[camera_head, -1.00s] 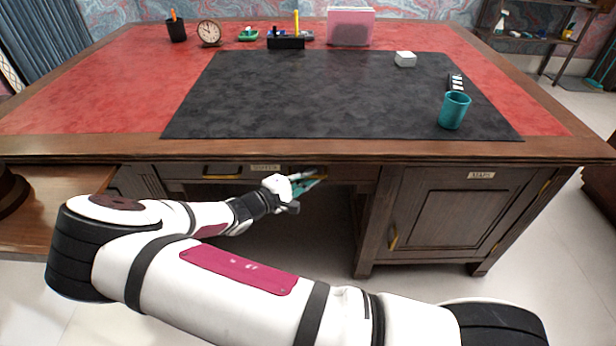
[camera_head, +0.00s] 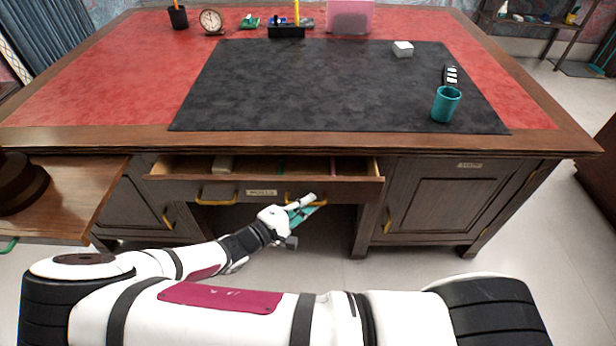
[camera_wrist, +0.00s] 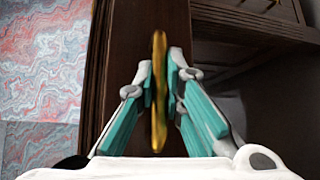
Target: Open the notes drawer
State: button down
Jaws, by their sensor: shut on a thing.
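The wide drawer (camera_head: 228,188) under the middle of the desk stands part way out, with a small label on its front that is hard to read. It has two brass handles, a left one (camera_head: 217,199) and a right one (camera_head: 290,197). My gripper (camera_head: 308,207) is at the right handle. In the wrist view my gripper (camera_wrist: 165,95) has its teal fingers shut on the brass handle (camera_wrist: 159,60), one finger on each side. Inside the drawer a pale block (camera_head: 223,164) shows at the left, with thin green and pink items farther right.
A cabinet door labelled at its top (camera_head: 455,197) is shut at the right. A wooden side board (camera_head: 85,200) juts out at the left. On the desk stand a teal cup (camera_head: 446,104), a white box (camera_head: 402,48) and a clock (camera_head: 211,20). Open floor lies in front.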

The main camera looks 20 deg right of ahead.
jog(key=s+a+p, duration=0.2)
jog(key=s, duration=0.5)
jog(key=s+a+p, duration=0.2)
jog(key=s+a, duration=0.1)
jog(key=s, duration=0.5)
jog(key=shift+s+p, duration=0.3)
jog(key=shift+p, duration=0.1)
jog(key=c, duration=1.7)
grip_release()
jog(key=shift+o, duration=0.2)
jog(key=v, duration=1.2)
